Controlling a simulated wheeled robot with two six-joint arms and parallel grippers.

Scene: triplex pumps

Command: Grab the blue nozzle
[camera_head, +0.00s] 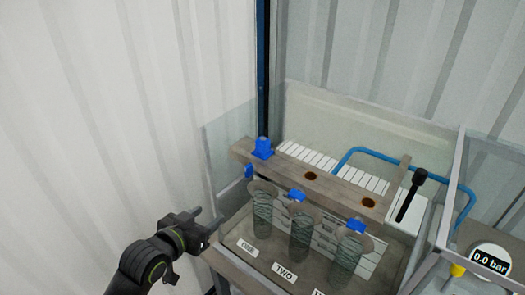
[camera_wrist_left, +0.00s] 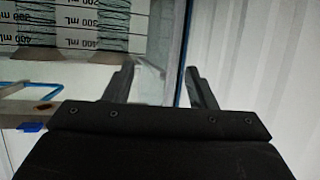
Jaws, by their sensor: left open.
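Several blue pieces show in the head view, and I cannot tell for sure which one is the nozzle. One blue piece (camera_head: 262,148) stands upright on the left end of the grey-brown bar (camera_head: 335,186). Smaller blue pieces sit lower, at the left side (camera_head: 249,171) and by the tops of the cylinders (camera_head: 296,195) (camera_head: 355,226). My left gripper (camera_head: 207,217) is open and empty, left of the tank and below the bar. In the left wrist view its two fingers (camera_wrist_left: 158,72) are apart with nothing between them. My right gripper is not in view.
Clear cylinders (camera_head: 262,215) stand in a glass-walled tank, with labels in front. A blue pipe (camera_head: 400,155) and a black-handled lever (camera_head: 411,195) are at the right, with a gauge (camera_head: 490,260) reading 0.0 bar. The corrugated wall is behind; the space left of the tank is free.

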